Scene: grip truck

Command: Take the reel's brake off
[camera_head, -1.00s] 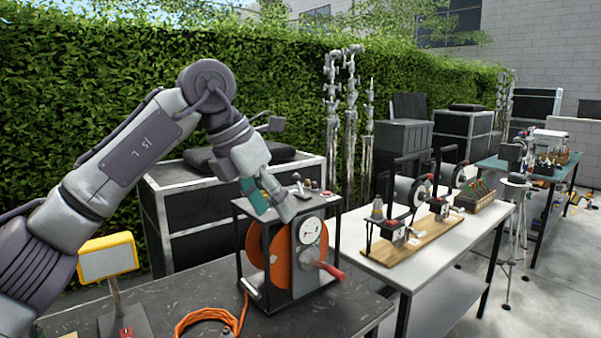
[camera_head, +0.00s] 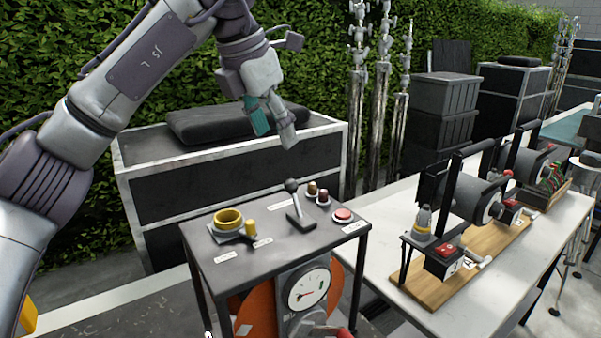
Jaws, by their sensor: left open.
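The reel is an orange drum (camera_head: 257,310) in a black frame, low in the view and partly cut off by the bottom edge. Its dark top panel (camera_head: 270,258) carries a lever with a black ball knob (camera_head: 291,186), leaning slightly. A yellow ring (camera_head: 229,219) with a small yellow post sits left of the lever, and a red button (camera_head: 343,215) right of it. A white dial (camera_head: 308,289) faces front. I cannot read the labels or tell which control is the brake. My left gripper (camera_head: 272,124) is open and empty, above the panel in the picture, apart from the lever.
A dark case with a black cushion (camera_head: 215,122) stands behind the reel. To the right, a white table (camera_head: 395,270) holds a wooden board with smaller winches. Metal stands (camera_head: 380,100) rise by the hedge. The air around the lever looks clear.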

